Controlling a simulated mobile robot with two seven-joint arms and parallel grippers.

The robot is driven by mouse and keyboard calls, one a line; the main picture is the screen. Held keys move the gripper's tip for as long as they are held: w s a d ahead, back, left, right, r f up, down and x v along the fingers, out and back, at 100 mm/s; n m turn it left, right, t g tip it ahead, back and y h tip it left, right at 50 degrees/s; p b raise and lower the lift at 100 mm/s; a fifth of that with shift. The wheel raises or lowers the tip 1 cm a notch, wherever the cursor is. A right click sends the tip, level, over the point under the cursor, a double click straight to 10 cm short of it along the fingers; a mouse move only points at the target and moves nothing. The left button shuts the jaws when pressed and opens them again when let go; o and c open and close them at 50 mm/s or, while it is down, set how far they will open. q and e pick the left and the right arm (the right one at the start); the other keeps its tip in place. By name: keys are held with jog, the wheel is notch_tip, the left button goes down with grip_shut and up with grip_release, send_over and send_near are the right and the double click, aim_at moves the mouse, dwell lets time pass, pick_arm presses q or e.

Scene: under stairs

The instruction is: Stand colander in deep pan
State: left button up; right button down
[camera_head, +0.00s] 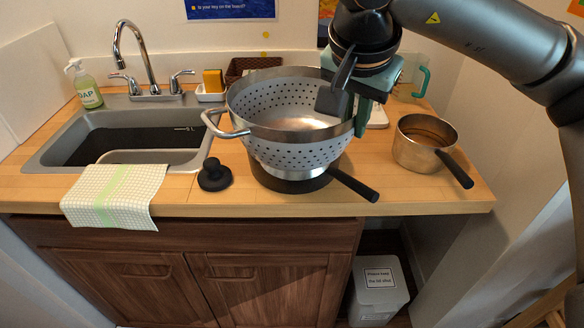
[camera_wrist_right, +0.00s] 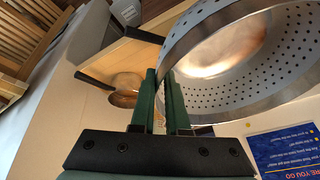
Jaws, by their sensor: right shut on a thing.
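The colander (camera_head: 290,143) is a large grey perforated bowl with a shiny rim and a loop handle on its left. It is upright, and its base overlaps a dark pan (camera_head: 290,184) with a long black handle on the counter. I cannot tell whether the base touches the pan, as the bowl hides most of it. My right gripper (camera_head: 358,117) is shut on the colander's right side. In the right wrist view the gripper's green fingers (camera_wrist_right: 168,95) close at the rim of the colander (camera_wrist_right: 235,75). My left gripper is not in view.
A small copper-coloured saucepan (camera_head: 420,147) stands close on the right. A black knobbed object (camera_head: 214,175) lies left of the dark pan. The sink (camera_head: 125,140), a checked cloth (camera_head: 115,193) and a soap bottle (camera_head: 84,86) are further left. A green-handled jug (camera_head: 411,76) stands behind.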

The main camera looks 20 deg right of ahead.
jog(key=w+d+f, duration=0.4)
jog(key=w+f, duration=0.9)
jog(key=shift+w+p, duration=0.2)
jog(key=shift+p, duration=0.1)
